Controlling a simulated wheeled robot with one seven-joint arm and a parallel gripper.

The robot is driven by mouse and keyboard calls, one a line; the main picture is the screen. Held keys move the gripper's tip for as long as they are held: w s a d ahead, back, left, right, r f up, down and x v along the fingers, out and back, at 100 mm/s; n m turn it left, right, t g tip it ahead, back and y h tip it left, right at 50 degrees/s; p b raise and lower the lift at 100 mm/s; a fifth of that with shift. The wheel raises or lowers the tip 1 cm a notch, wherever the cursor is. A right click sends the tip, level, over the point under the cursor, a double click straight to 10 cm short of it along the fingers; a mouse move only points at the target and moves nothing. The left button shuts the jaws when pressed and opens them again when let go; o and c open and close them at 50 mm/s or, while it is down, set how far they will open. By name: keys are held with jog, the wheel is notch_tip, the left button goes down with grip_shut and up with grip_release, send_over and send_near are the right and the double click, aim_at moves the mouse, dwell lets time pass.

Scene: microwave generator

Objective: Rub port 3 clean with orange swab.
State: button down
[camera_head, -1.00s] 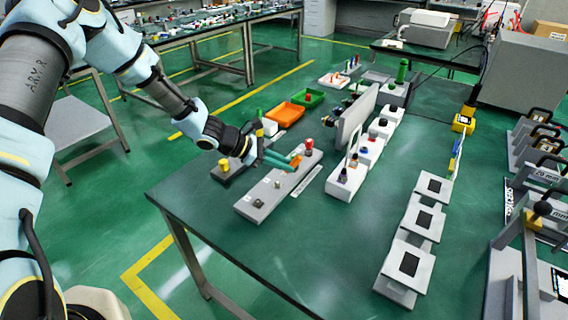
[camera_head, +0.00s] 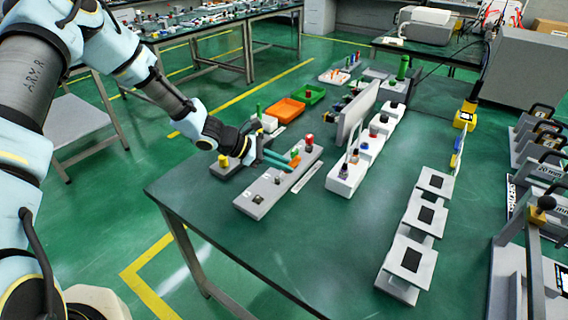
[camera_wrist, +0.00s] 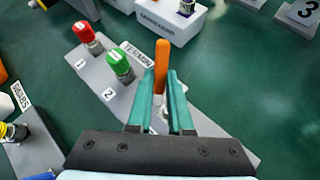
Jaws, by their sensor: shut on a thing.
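My gripper (camera_head: 281,162) is over the long grey terminal block (camera_head: 250,208) near the table's left side. In the wrist view, its teal fingers (camera_wrist: 161,88) are shut on the orange swab (camera_wrist: 162,62), whose orange shaft sticks out past the fingertips. The swab also shows in the head view (camera_head: 295,161). The block carries a red cap (camera_wrist: 83,32) by label 1 and a green cap (camera_wrist: 119,60) by label 2. A small metallic piece shows between the fingers, partly hidden. Port 3's label on this block is not visible, and I cannot tell whether the swab touches a port.
A white block (camera_head: 342,181) with several bottles stands to the right, near an upright panel (camera_head: 357,113). An orange tray (camera_head: 285,110) and a green tray (camera_head: 311,94) lie behind. Several white stands (camera_head: 408,262) are at the right. The front of the table is clear.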

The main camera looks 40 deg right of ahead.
jog(key=shift+s+a+f+b, duration=0.1)
jog(key=shift+s+a+b, duration=0.1)
jog(key=shift+a, duration=0.6)
jog(key=shift+s+a+r+b, duration=0.1)
jog(key=shift+s+a+b, duration=0.1)
jog(key=shift+a, duration=0.55)
jog(key=shift+s+a+f+b, duration=0.1)
jog(key=shift+s+a+b, duration=0.1)
jog(key=shift+a, duration=0.6)
jog(key=shift+d, duration=0.25)
jog(key=shift+w+d+p, duration=0.1)
jog(key=shift+w+d, duration=0.1)
jog(key=shift+d, duration=0.55)
jog(key=shift+w+d+p, duration=0.1)
jog(key=shift+w+d, duration=0.1)
jog(key=shift+d, duration=0.55)
jog(key=shift+w+d+p, duration=0.1)
jog(key=shift+w+d, duration=0.1)
jog(key=shift+d, duration=0.55)
jog(key=shift+r, duration=0.2)
jog(key=shift+r+p, duration=1.95)
jog(key=shift+r, duration=1)
jog(key=shift+r, duration=0.1)
jog(key=shift+r+p, duration=0.95)
jog(key=shift+r, duration=0.45)
